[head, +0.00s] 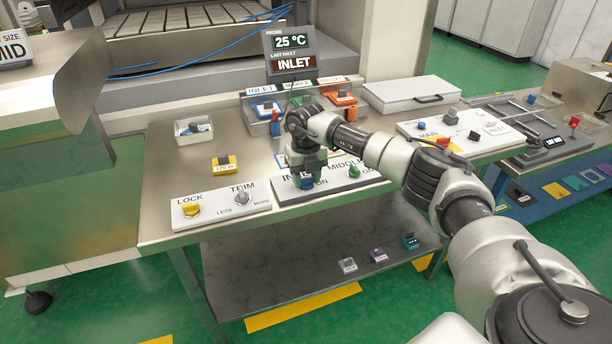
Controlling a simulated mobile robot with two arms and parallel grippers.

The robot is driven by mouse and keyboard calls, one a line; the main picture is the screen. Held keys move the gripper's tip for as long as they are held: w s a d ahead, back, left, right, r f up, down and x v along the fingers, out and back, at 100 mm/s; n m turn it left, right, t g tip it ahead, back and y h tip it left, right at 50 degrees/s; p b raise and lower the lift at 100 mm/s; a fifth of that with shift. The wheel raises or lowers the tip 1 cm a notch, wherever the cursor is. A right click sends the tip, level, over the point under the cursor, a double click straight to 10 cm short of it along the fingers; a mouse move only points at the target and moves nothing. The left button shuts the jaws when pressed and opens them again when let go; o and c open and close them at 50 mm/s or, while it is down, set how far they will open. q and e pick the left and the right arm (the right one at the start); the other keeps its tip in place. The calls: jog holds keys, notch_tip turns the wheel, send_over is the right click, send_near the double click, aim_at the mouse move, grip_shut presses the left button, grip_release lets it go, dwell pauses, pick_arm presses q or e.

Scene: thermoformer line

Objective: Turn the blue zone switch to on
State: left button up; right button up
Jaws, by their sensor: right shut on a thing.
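The blue zone switch (307,184) is on a white panel at the front of the steel table, below the partly covered label that seems to read INLET. My right gripper (307,176) points down over it and is shut on it. The fingers and wrist hide most of the switch, so I cannot tell which way it is turned. An ON mark shows just right of it. The green switch (354,171) under MIDDLE is on the same panel, to the right. My left gripper is not in view.
A white panel (222,211) with the yellow LOCK knob (191,209) and grey TRIM knob (243,197) is to the left. A yellow block (223,164) and a white bin (193,130) stand behind. A display (290,53) reads 25 °C and INLET. Small blocks lie on the lower shelf (300,275).

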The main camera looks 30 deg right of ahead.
aim_at(306, 178)
jog(key=shift+r, duration=0.1)
dwell(0.4)
jog(key=o, duration=0.9)
notch_tip(306, 178, up, 11)
jog(key=shift+f+b, duration=0.15)
jog(key=shift+b, duration=1)
